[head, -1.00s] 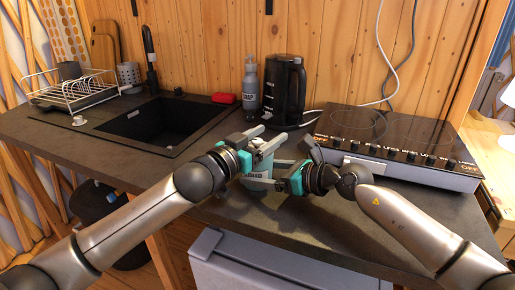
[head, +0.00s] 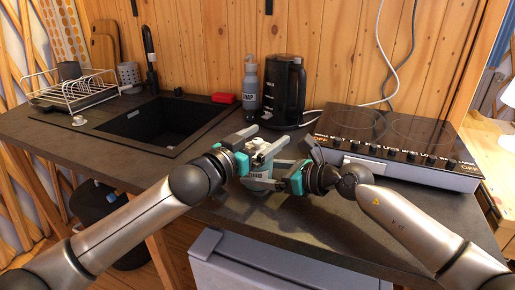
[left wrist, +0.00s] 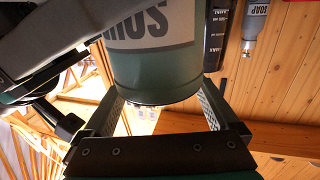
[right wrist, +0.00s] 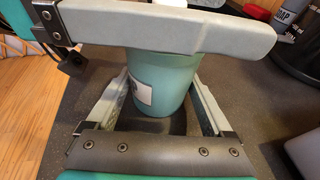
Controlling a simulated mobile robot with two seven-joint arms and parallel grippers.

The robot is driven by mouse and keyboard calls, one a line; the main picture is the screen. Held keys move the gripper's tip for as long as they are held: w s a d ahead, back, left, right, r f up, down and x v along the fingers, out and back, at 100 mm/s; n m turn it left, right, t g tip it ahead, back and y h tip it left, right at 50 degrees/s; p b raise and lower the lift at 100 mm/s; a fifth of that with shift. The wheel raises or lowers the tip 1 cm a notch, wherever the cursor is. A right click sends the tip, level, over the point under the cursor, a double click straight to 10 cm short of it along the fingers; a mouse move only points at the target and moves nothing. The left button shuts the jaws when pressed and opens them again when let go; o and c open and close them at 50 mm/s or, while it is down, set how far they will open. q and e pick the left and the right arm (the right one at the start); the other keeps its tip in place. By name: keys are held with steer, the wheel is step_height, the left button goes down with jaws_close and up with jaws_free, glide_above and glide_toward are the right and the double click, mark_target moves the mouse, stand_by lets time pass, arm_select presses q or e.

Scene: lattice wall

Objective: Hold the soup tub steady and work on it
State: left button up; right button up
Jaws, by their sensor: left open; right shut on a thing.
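The soup tub is a teal tub (right wrist: 160,80) with a pale label and a whitish lid (head: 258,144). It stands upright near the front of the dark counter. My right gripper (head: 266,174) is shut on the tub's side, low on its body. My left gripper (head: 261,141) is open around the lid at the top, one finger on each side; I cannot tell whether they touch it. In the left wrist view the tub (left wrist: 155,75) shows between the open fingers. In the right wrist view a left finger (right wrist: 180,32) crosses in front of the tub's top.
A black kettle (head: 284,92) and a grey soap bottle (head: 250,88) stand close behind the tub. A hob (head: 385,150) is to the right. The sink (head: 155,122), red sponge (head: 223,98) and dish rack (head: 75,92) are to the left. Some bare counter lies left of the arms.

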mark_target(255, 143)
arm_select(q)
steer(key=shift+v, duration=2.6)
arm_select(e)
steer(key=o, duration=1.1)
steer(key=shift+r, duration=0.1)
arm_select(q)
steer(key=shift+r+p, duration=0.7)
steer(key=shift+p, duration=0.05)
arm_select(e)
steer(key=shift+r+v, duration=0.2)
steer(key=shift+v, duration=1.15)
arm_select(q)
steer(key=shift+r+p, duration=0.45)
arm_select(e)
steer(key=shift+r+v, duration=0.25)
steer(key=shift+v, duration=0.95)
steer(key=shift+a, duration=0.1)
